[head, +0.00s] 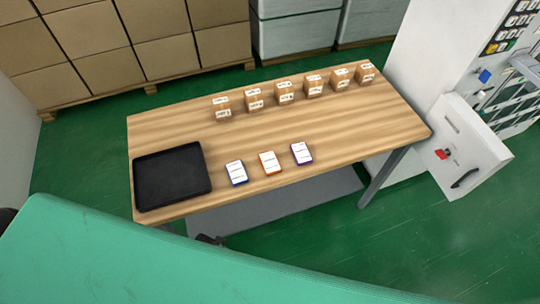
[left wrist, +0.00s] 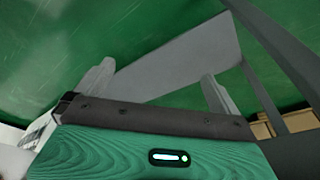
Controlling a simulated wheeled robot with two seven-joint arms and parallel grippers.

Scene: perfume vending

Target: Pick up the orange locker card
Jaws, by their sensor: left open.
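The orange locker card (head: 270,162) lies flat on the wooden table (head: 330,130), with a white face and an orange edge. It is the middle one of three cards, between a blue-edged card (head: 236,173) and a purple-edged card (head: 301,153). My left gripper (left wrist: 158,88) shows in the left wrist view, its two fingers spread apart with nothing between them. Green floor and a grey panel lie beyond the fingers. No card shows in that view. My right gripper cannot be made out in either view.
A black tray (head: 172,176) sits at the table's left end. Several small brown boxes (head: 285,93) stand in a row along the back edge. A white cabinet with an open door (head: 465,150) stands to the right. The table's middle and front right are clear.

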